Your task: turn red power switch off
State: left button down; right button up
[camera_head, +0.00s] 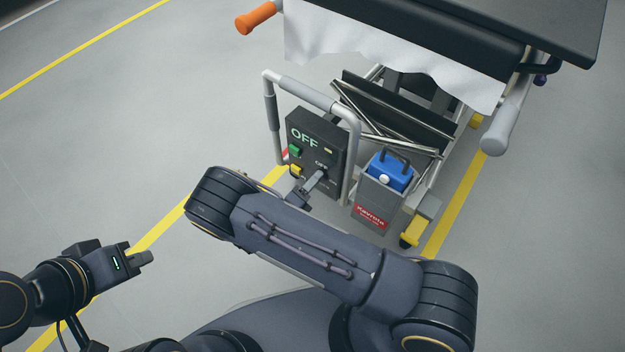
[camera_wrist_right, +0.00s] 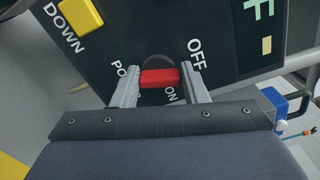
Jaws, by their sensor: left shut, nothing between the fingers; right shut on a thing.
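A dark control box (camera_head: 325,140) hangs on a grey tubular frame and shows large pale "OFF" lettering. In the right wrist view, the red power switch (camera_wrist_right: 160,77) sits on its panel between my right gripper's two fingers. Small "OFF" and "ON" labels are to the right of the switch, and a partly covered label is to its left. My right gripper (camera_wrist_right: 160,90) is shut on the switch; in the head view, the gripper (camera_head: 314,182) reaches the box's lower part and hides the switch. My left gripper (camera_head: 143,258) is shut and empty, away from the box at lower left.
A green button (camera_head: 295,150) and a yellow button (camera_head: 296,170), marked "DOWN" in the wrist view, are near the switch. A blue unit (camera_head: 390,172) in a grey holder stands right of the box. A wheeled stretcher (camera_head: 420,30) is behind. Floor at left is clear.

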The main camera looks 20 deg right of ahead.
jog(key=shift+f+n, duration=0.1)
jog(key=shift+n, duration=1.6)
jog(key=o, duration=1)
jog(key=shift+a+p, duration=0.1)
jog(key=shift+p, duration=0.2)
jog(key=p+v, duration=0.1)
jog(key=v, duration=0.6)
jog(key=shift+s+a, duration=0.3)
